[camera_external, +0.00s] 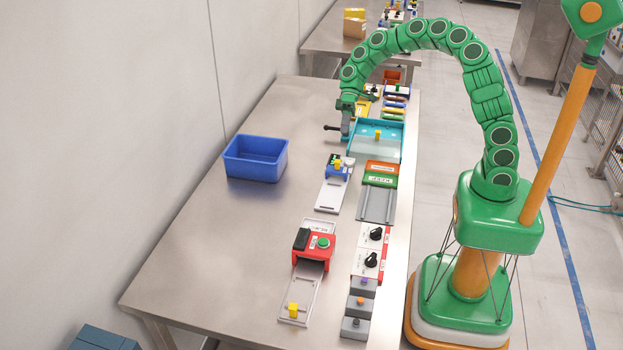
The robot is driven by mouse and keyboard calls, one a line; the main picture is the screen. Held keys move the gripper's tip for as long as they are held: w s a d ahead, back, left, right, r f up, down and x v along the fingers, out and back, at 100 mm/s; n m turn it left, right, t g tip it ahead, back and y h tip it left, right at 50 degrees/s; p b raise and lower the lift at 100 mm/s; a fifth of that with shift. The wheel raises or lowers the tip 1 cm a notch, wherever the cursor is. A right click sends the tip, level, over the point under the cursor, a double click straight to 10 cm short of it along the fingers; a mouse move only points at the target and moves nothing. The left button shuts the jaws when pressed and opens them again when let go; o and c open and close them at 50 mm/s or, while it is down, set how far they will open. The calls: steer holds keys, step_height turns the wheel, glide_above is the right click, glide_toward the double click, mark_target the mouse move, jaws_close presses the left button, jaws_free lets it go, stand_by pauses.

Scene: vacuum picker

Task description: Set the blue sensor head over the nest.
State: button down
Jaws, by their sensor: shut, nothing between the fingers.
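A blue block with a yellow top, which looks like the blue sensor head (333,173), sits at the far end of a pale slide rail (329,197) near the middle of the table. A small dark mark near the front end of this rail may be the nest, but it is too small to tell. My gripper (346,138) is shut and empty, pointing down beyond the blue block, beside the left edge of a teal tray. It is apart from the blue block. A dark rod-like part sticks out to its left; I cannot tell what it belongs to.
The teal tray (364,154) has a clear front and a yellow knob. A blue bin (256,158) stands at left. A red unit with a green button (318,243) sits on a nearer rail. Black dials (371,260) and grey blocks line the right edge.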

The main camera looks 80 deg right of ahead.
glide_toward(337, 170)
steer(key=f, duration=0.2)
steer(key=d+f, duration=0.1)
steer(key=shift+d+f, duration=0.2)
steer(key=shift+f, duration=0.2)
steer(key=a, duration=0.3)
steer(key=shift+w, duration=0.1)
steer(key=shift+a, duration=0.4)
steer(key=a, duration=1.1)
steer(key=shift+a+r, duration=0.1)
